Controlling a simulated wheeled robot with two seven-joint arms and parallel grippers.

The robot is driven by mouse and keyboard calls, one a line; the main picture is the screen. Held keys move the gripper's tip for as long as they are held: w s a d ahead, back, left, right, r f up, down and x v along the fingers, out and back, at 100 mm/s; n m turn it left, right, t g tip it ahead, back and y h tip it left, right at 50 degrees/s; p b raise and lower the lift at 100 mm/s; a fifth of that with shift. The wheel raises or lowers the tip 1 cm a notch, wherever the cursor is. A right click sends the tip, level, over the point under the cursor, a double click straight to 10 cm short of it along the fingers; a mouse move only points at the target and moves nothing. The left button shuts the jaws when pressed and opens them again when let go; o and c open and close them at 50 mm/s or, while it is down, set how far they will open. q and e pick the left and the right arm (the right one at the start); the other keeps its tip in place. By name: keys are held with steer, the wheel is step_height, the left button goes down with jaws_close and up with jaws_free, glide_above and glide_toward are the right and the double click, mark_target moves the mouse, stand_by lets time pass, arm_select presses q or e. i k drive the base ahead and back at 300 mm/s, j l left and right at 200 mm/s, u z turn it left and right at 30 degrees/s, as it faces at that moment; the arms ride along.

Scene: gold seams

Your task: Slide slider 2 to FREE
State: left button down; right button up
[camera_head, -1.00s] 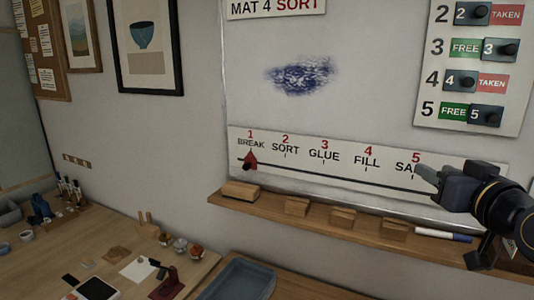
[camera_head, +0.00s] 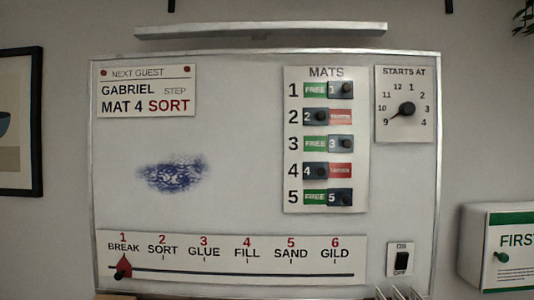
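The MATS panel (camera_head: 325,207) is at the right of the whiteboard. Slider 2 (camera_head: 315,117) is a dark block with a black knob in row 2. It sits at the left of its row, with the red label (camera_head: 340,117), which reads TAKEN, showing to its right. Grey tips at the bottom edge look like my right gripper (camera_head: 398,294), well below the panel and apart from slider 2. Most of it is cut off, so its opening is unclear. My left gripper is not in view.
Slider 1 (camera_head: 341,90), slider 3 (camera_head: 341,144) and slider 5 (camera_head: 341,197) sit right, showing FREE. Slider 4 (camera_head: 315,171) sits left. A STARTS AT dial (camera_head: 404,112) is beside the panel. An ON/OFF switch (camera_head: 401,259) is below. A first-aid box (camera_head: 500,245) is far right.

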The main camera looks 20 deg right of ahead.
mark_target(312, 116)
steer(key=z, duration=1.35)
